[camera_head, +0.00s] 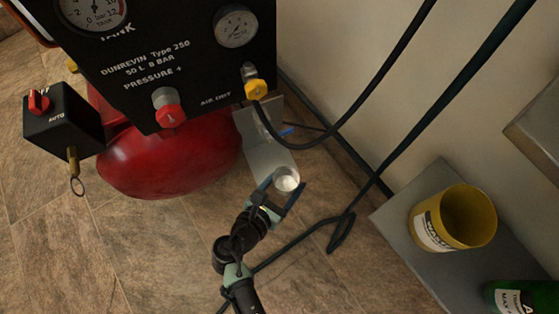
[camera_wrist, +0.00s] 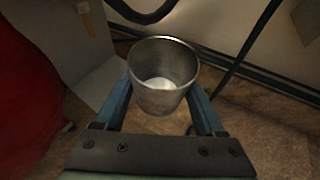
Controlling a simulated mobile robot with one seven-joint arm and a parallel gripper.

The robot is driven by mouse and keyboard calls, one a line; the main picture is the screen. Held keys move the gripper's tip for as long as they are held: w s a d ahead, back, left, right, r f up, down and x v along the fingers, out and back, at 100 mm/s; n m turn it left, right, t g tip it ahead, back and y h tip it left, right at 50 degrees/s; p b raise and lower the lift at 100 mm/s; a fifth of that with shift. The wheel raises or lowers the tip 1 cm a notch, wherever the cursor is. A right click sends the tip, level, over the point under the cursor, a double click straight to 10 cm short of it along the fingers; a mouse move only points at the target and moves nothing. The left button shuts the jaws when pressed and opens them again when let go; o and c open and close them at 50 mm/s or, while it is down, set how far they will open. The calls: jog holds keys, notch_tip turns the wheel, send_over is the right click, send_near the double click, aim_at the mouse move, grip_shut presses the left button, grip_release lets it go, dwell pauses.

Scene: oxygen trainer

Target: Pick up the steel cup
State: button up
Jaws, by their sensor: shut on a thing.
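The steel cup (camera_head: 286,179) is a small grey metal cup with an open top, near the middle of the head view. In the wrist view the steel cup (camera_wrist: 162,76) sits upright between the two blue fingers, with something pale at its bottom. My gripper (camera_head: 279,189) is shut on the cup, one finger at each side. In the wrist view my gripper (camera_wrist: 160,98) hides nothing of the cup's rim. I cannot tell how far the cup is above what lies under it.
A red compressor tank (camera_head: 170,165) with a black gauge panel (camera_head: 165,55) stands at the left. A grey plate (camera_head: 265,140) is behind the cup. Black hoses (camera_head: 375,90) hang at the right. A grey surface at right holds a yellow tub (camera_head: 468,215) and a green container (camera_head: 515,297).

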jog(key=s+d+p, duration=0.3)
jog(key=s, duration=0.6)
dwell(0.4)
jog(key=shift+w+a, duration=0.1)
jog(key=shift+w, duration=0.05)
dwell(2.0)
